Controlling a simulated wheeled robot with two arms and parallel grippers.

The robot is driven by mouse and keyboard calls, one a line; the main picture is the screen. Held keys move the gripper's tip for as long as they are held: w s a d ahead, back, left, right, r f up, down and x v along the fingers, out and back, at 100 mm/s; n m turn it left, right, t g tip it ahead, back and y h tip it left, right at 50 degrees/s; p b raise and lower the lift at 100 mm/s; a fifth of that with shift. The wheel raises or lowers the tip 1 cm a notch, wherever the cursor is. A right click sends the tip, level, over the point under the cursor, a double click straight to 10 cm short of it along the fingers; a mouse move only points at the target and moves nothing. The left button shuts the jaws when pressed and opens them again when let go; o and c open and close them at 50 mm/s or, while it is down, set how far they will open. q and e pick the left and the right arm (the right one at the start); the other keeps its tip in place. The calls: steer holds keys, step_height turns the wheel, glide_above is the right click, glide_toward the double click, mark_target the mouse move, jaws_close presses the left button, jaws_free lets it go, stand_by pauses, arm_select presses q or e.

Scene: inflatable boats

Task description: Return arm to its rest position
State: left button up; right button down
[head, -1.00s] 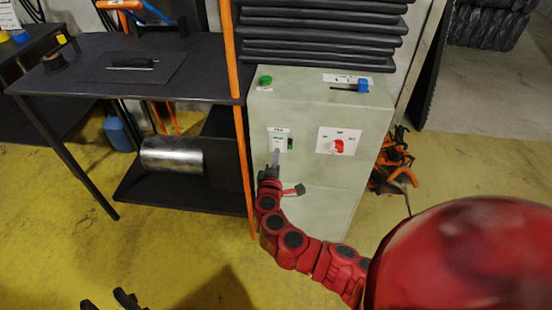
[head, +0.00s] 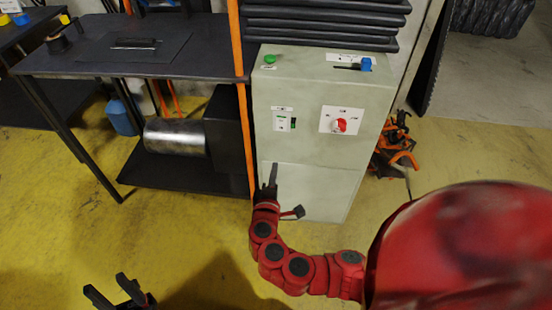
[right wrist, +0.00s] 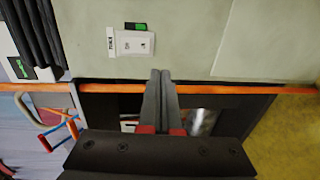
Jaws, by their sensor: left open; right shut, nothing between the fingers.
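My right gripper (head: 272,170) is shut and empty, pointing up in front of the lower part of the pale grey-green cabinet (head: 310,190). It is below and apart from the small white switch plate (head: 284,122) with its green part. In the right wrist view, the closed fingers (right wrist: 161,75) are together with nothing between them, and the switch plate (right wrist: 132,42) lies to their upper left. My left gripper (head: 106,284) is open and empty at the bottom left edge, over the yellow floor; most of its arm is out of view.
The cabinet also bears a red knob (head: 341,125), a green button (head: 269,59) and a blue-ended lever (head: 365,64). An orange pole (head: 240,90) stands at its left, beside a dark table (head: 190,55). Orange items (head: 400,145) lie at right. Front floor is clear.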

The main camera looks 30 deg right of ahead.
steer(key=shift+s+a+f, duration=0.1)
steer(key=shift+s+a, duration=0.15)
steer(key=shift+s, duration=0.15)
